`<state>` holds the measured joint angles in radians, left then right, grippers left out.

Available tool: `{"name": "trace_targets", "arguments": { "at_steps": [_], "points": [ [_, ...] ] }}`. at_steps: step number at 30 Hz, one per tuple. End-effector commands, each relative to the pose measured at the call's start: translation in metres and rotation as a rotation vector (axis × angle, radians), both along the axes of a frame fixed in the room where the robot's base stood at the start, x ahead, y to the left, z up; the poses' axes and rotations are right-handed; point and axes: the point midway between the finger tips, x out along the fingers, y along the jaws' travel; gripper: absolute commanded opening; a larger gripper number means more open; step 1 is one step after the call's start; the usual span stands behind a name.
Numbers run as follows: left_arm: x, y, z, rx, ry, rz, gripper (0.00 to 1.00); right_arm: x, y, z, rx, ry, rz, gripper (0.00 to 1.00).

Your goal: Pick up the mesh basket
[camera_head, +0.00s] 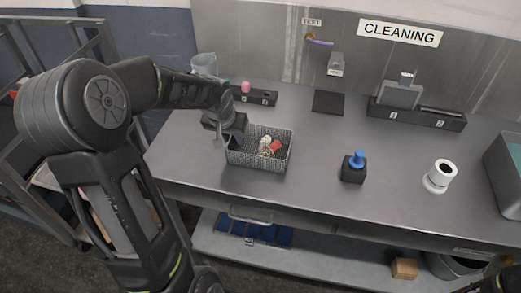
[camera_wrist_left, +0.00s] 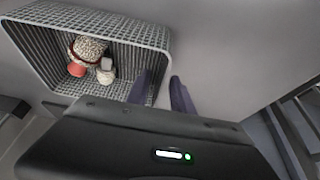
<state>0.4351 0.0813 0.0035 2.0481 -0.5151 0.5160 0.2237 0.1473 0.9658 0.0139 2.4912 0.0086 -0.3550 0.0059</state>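The grey mesh basket (camera_head: 258,161) stands on the metal table, left of the middle, with a few small red and pale items inside. My left gripper (camera_head: 229,139) is at the basket's left wall, pointing down. In the left wrist view, the basket (camera_wrist_left: 120,24) fills the upper left, and the two dark fingers of my left gripper (camera_wrist_left: 161,92) are apart. One finger is inside the basket and the other outside, with the wall between them. A gap shows around the wall, so the gripper looks open.
A black block with a blue top (camera_head: 354,170) and a white cylinder (camera_head: 439,177) stand to the right. Black holders (camera_head: 415,116), a dark pad (camera_head: 328,102) and a clear container (camera_head: 203,65) are along the back. A grey bin (camera_head: 506,165) is at the right edge. The front middle is clear.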

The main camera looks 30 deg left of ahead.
Motion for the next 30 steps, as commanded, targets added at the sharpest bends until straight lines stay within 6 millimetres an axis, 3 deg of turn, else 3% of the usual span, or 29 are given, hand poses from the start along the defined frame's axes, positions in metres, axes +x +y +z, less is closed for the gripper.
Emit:
{"name": "trace_targets", "arguments": {
  "at_steps": [7, 18, 30],
  "points": [
    [0.0, 0.0002, 0.0001, 0.0, 0.0, 0.0, 0.28, -0.0001, 0.0, 0.0, 0.0, 0.0, 0.0, 0.46],
    [-0.0001, 0.0002, 0.0, 0.0, 0.0, 0.0, 0.0, -0.0001, 0.0, 0.0, 0.0, 0.0, 0.0, 0.46],
    [-0.0001, 0.0002, -0.0001, 0.0, 0.0, 0.0, 0.0, -0.0001, 0.0, 0.0, 0.0, 0.0, 0.0, 0.46]
  ]
}}
